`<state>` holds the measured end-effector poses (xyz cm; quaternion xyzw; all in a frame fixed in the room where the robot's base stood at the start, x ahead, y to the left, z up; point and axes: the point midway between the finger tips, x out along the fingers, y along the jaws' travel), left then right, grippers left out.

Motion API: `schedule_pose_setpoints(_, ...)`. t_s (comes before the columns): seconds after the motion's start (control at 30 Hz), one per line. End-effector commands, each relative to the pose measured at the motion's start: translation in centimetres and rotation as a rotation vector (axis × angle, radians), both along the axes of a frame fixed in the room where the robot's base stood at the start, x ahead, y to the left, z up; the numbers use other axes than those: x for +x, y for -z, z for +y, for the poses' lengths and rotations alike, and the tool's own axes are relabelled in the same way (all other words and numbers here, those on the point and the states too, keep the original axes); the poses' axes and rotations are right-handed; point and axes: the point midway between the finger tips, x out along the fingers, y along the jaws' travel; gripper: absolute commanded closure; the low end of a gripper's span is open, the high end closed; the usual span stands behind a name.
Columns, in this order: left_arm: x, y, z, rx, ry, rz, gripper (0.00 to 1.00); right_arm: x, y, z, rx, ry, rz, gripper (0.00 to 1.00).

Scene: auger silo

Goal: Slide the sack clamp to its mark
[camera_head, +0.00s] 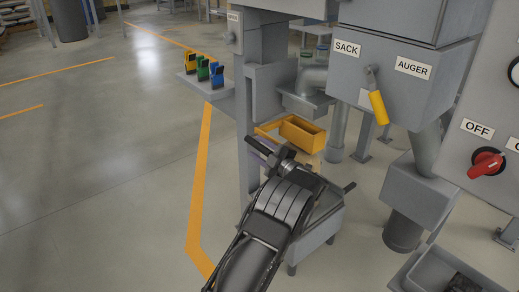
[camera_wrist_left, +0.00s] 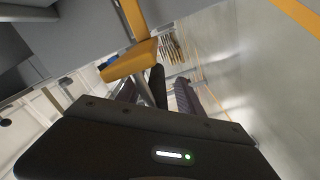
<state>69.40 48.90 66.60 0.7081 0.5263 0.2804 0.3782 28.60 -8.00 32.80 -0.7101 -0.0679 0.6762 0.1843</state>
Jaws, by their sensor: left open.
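The orange-yellow sack clamp (camera_head: 302,134) sits low under the spout, beside the grey column in the head view. My left gripper (camera_head: 272,152) reaches up from below, just in front of the clamp's left part, and hides some of it. In the left wrist view, an orange-yellow part of the clamp (camera_wrist_left: 130,60) is close above the open fingers (camera_wrist_left: 157,95). A dark bar shows between the fingers; I cannot tell whether they touch it. The clamp's mark cannot be made out. My right gripper is not in view.
A grey box (camera_head: 395,75) labelled SACK and AUGER has a yellow lever (camera_head: 377,105). A panel with a red knob (camera_head: 486,164) stands at the right. A small shelf (camera_head: 205,86) holds yellow, green and blue items. The floor at left is clear.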

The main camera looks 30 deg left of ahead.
Motion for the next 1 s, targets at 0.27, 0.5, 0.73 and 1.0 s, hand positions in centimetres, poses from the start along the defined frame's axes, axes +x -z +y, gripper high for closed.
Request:
schedule_pose_setpoints(0.27, -0.8, -0.1, -3.1, -0.001, 0.002, 0.001, 0.56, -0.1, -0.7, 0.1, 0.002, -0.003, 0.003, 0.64)
schedule_pose_setpoints(0.5, -1.9, 0.0, -6.7, -0.002, 0.003, 0.003, 0.56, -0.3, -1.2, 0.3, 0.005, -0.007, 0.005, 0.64)
schedule_pose_setpoints(0.73, -2.2, 0.1, -7.5, -0.001, 0.002, 0.001, 0.56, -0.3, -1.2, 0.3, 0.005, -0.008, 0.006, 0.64)
schedule_pose_setpoints(1.0, -2.2, 0.1, -7.4, -0.001, 0.002, 0.001, 0.56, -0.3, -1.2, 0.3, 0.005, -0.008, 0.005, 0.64)
